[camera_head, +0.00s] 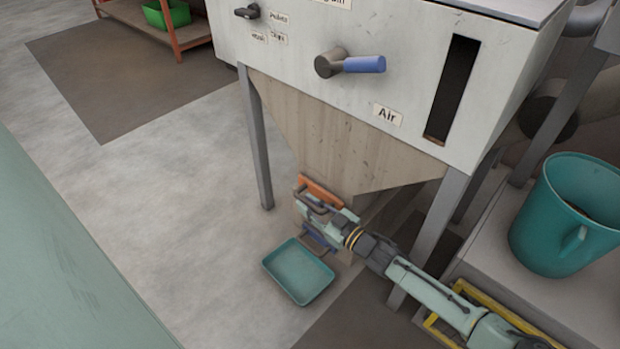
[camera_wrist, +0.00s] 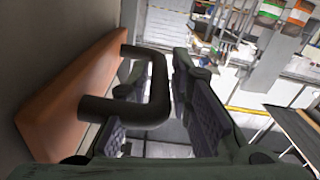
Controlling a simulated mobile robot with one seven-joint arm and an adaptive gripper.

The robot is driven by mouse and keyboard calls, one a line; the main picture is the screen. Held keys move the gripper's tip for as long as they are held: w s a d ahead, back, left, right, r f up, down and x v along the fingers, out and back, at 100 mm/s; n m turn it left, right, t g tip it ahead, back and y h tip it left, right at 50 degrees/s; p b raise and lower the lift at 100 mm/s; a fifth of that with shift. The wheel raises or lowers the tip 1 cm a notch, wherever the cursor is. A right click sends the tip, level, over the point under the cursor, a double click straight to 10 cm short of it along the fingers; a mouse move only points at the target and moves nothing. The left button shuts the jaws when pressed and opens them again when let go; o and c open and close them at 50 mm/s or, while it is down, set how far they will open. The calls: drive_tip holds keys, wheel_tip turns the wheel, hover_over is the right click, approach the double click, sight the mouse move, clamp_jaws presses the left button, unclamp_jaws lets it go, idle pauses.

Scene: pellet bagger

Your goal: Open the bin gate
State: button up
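The bin gate shows as an orange plate (camera_head: 322,188) at the bottom of the tapered wooden hopper (camera_head: 340,150). In the wrist view the orange plate (camera_wrist: 72,95) fills the left side and carries a dark U-shaped handle (camera_wrist: 157,88). My gripper (camera_head: 309,216) is at the gate, low under the hopper. In the wrist view my gripper (camera_wrist: 165,112) has its fingers apart, with the handle's outer bar between them. The bar lies close to the right finger; whether it touches is unclear. In the head view my gripper partly hides the handle.
A teal tray (camera_head: 298,273) lies on the floor just below my gripper. The white machine panel (camera_head: 300,45) with a blue-handled lever (camera_head: 363,64) is above. Grey legs (camera_head: 255,140) flank the hopper. A teal bucket (camera_head: 548,225) stands at right. Floor at left is clear.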

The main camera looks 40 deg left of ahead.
clamp_jaws()
idle(0.5)
